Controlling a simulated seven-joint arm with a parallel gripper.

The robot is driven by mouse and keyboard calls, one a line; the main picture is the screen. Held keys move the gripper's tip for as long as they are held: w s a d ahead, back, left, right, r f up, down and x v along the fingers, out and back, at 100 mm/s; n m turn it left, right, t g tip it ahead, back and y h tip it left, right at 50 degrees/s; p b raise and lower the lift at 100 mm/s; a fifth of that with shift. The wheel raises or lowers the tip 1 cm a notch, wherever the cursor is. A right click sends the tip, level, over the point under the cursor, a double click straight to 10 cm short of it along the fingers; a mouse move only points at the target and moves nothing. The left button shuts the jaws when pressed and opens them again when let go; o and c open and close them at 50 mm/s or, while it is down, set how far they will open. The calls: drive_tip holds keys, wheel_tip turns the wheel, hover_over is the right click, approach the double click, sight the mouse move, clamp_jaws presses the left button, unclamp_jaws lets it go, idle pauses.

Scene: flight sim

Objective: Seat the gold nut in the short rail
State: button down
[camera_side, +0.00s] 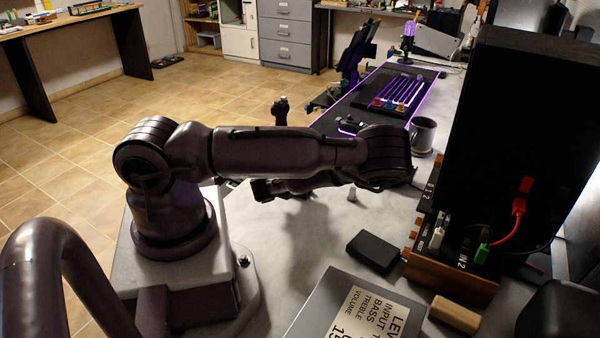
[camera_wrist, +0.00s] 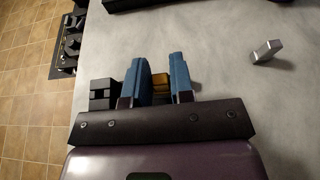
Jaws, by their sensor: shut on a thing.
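In the wrist view my gripper (camera_wrist: 157,64) has two blue fingers shut on the gold nut (camera_wrist: 160,84), a small gold block that shows between them. The fingers hide part of it. In the side view my arm folds back over the grey table, and I cannot make out the nut there. A black board (camera_side: 412,78) with several purple-lit, parallel rails (camera_side: 403,88) lies at the back of the table, with small coloured pieces at its near edge. I cannot tell which rail is the short one. My gripper is well apart from this board.
A small silver piece (camera_wrist: 266,50) stands on the table (camera_wrist: 225,75), right of my fingers. A black block (camera_wrist: 102,93) shows left of them. A grey mug (camera_side: 423,135), a black box (camera_side: 373,251) and a tall black cabinet (camera_side: 530,130) stand at the right.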

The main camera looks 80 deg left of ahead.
drive_tip(key=shift+f, duration=0.9)
idle(0.3)
drive_tip(key=c, duration=0.9)
unclamp_jaws()
wheel_tip(320, 180, up, 7)
drive_tip(key=shift+f, duration=0.1)
drive_tip(key=shift+w+d+f+m+t+h, duration=0.25)
drive_tip(key=shift+d+f, duration=0.2)
drive_tip(key=shift+f, duration=0.15)
drive_tip(key=shift+w+d+f+m+t+h, duration=0.25)
drive_tip(key=shift+d+f, duration=0.15)
drive_tip(key=shift+f, duration=0.15)
drive_tip(key=w+d+r+m+t+h, duration=0.1)
drive_tip(key=w+d+r+m+h, duration=0.4)
drive_tip(key=d+r, duration=0.4)
drive_tip(key=w+d+r+m+t+h, duration=0.2)
drive_tip(key=w+d+r+m+h, duration=0.3)
drive_tip(key=w+d+r, duration=0.3)
drive_tip(key=shift+w+d+r+h, duration=0.15)
drive_tip(key=shift+d+r+h, duration=0.3)
drive_tip(key=shift+h, duration=0.05)
